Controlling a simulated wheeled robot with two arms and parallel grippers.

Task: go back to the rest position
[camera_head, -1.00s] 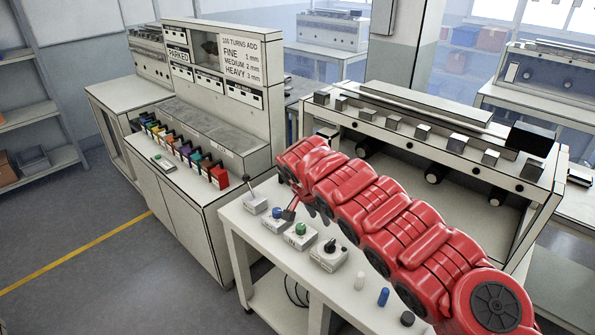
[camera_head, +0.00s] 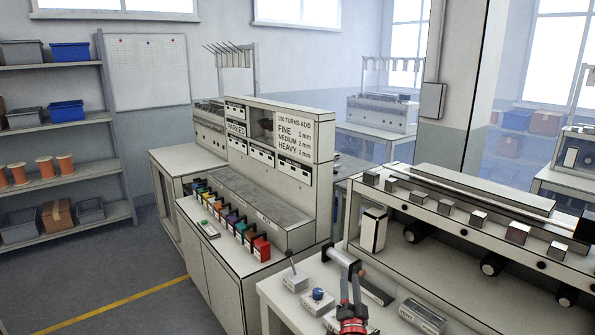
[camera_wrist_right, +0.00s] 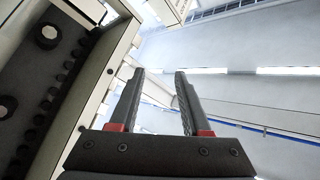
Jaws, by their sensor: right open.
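My right gripper (camera_head: 350,283) shows at the bottom of the head view, with its red part at the lower edge and its dark fingers pointing up. That view looks up toward the ceiling (camera_wrist_right: 230,95). Most of my right arm is out of the head view. My left gripper is not in view.
A lever box (camera_head: 294,280) and a blue-button box (camera_head: 318,300) stand on the bench left of the gripper. A long machine (camera_head: 450,245) is to the right. A cabinet with coloured blocks (camera_head: 232,230) is at left. Floor at the lower left (camera_head: 140,290) is clear.

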